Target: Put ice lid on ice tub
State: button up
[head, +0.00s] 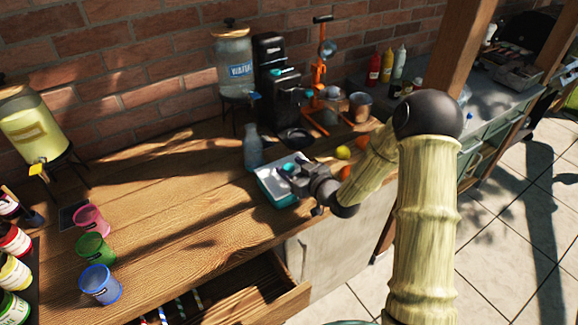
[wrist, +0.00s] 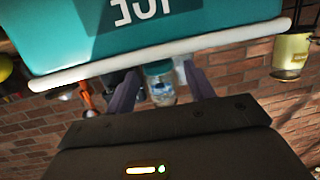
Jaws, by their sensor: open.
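The ice tub (head: 283,200) is a teal box with a pale rim, near the front edge of the wooden counter. In the wrist view the tub (wrist: 60,35) fills the top, with its ICE label upside down and its white rim close to my gripper. My gripper (head: 291,171) is over the tub; its two dark fingers (wrist: 163,90) stand apart. A small teal piece (wrist: 158,68) shows between the fingers; I cannot tell whether it is part of the ice lid or whether the fingers touch it. I cannot make out the lid clearly.
A blue-grey bottle (head: 253,149) stands just behind the tub, with a dark pan (head: 296,138) nearby. A water dispenser (head: 233,65) and a black machine (head: 275,80) stand at the wall. The counter's middle is clear. An open drawer (head: 250,300) juts out in front.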

jog(key=b+v, duration=0.1)
jog(key=v, duration=0.9)
jog(key=shift+b, duration=0.35)
jog(key=shift+s+d+f, duration=0.1)
jog(key=s+d+f+m+g+h, duration=0.2)
jog(key=s+d+m+g+h, duration=0.15)
jog(key=d+h, duration=0.45)
jog(key=s+d+r+m+g+h, duration=0.2)
jog(key=s+g, duration=0.4)
jog(key=s, duration=0.8)
jog(key=shift+s+r+m, duration=0.35)
jog(key=shift+r+m, duration=0.1)
jog(key=shift+m, duration=0.8)
jog(key=shift+d, duration=0.1)
jog(key=shift+c, duration=0.4)
